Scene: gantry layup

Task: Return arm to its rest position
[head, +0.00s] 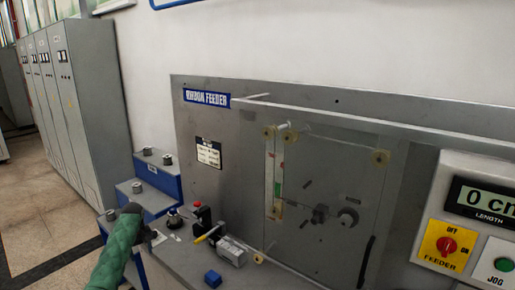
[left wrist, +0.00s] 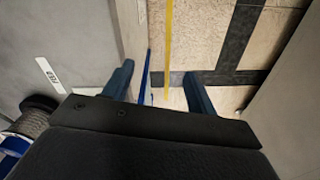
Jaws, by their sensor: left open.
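My left arm, in a green sleeve, comes in at the lower left of the head view. Its dark left gripper (head: 132,208) is beside the blue stepped stand (head: 160,184); whether they touch I cannot tell. In the left wrist view the two blue fingers of the left gripper (left wrist: 159,70) are spread apart. Nothing is between their tips but a view of the floor beyond. My right gripper is in neither view.
The ribbon feeder panel (head: 240,150) fills the middle, with a control box (head: 468,215) reading 0 at right. A small blue block (head: 212,278) lies on the bench. Grey cabinets (head: 85,100) stand at left beside open tiled floor (head: 35,185). A spool (left wrist: 35,118) shows in the wrist view.

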